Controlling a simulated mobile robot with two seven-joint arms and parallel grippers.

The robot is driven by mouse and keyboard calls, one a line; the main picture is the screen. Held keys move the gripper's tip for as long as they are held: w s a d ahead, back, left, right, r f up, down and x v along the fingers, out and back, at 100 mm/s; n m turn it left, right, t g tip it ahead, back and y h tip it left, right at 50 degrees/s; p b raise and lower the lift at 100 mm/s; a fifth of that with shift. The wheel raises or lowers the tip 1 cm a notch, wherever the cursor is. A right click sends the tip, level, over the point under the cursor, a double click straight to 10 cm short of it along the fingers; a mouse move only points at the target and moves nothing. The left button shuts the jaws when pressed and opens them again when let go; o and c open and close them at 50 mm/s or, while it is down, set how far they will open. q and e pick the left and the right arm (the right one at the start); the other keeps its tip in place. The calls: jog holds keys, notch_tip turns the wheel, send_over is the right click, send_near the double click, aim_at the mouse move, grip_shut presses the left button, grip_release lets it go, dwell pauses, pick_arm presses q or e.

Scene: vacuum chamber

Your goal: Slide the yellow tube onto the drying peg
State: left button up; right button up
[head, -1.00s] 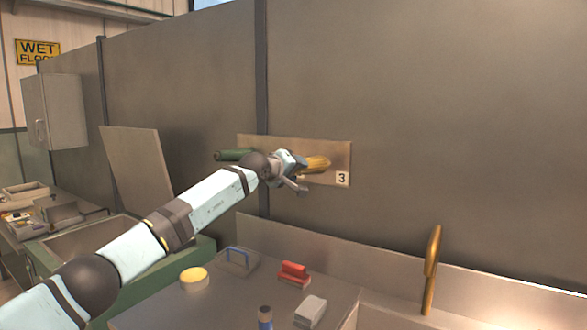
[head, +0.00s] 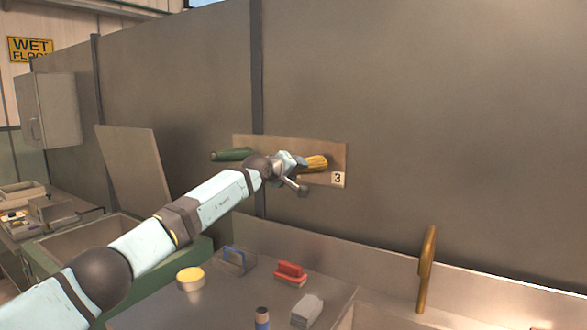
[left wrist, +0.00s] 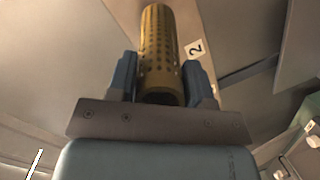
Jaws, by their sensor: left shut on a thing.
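The yellow tube (head: 316,163) is a perforated cylinder. In the left wrist view the tube (left wrist: 160,50) stands between the two blue fingers. My left gripper (head: 298,163) is shut on it, in front of the brown wall board (head: 335,152). The tube lies roughly level and points right in the head view. The drying peg does not show apart from the tube and gripper. I cannot tell whether the tube is around a peg or only in front of the board. A label "3" is at the board's lower right; the wrist view shows a label "2" beside the tube.
A green tube (head: 232,154) is at the board's left end. Below are a yellow round sponge or tub (head: 190,278), a red brush (head: 291,272), a grey block (head: 307,311) and a blue-handled item (head: 234,258) on the counter.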

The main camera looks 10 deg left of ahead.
pick_arm(q)
jog(key=shift+x, duration=1.25)
jog(key=shift+w, duration=0.2)
jog(key=shift+w, duration=0.15)
jog(key=o, duration=1.2)
jog(key=shift+r, duration=0.1)
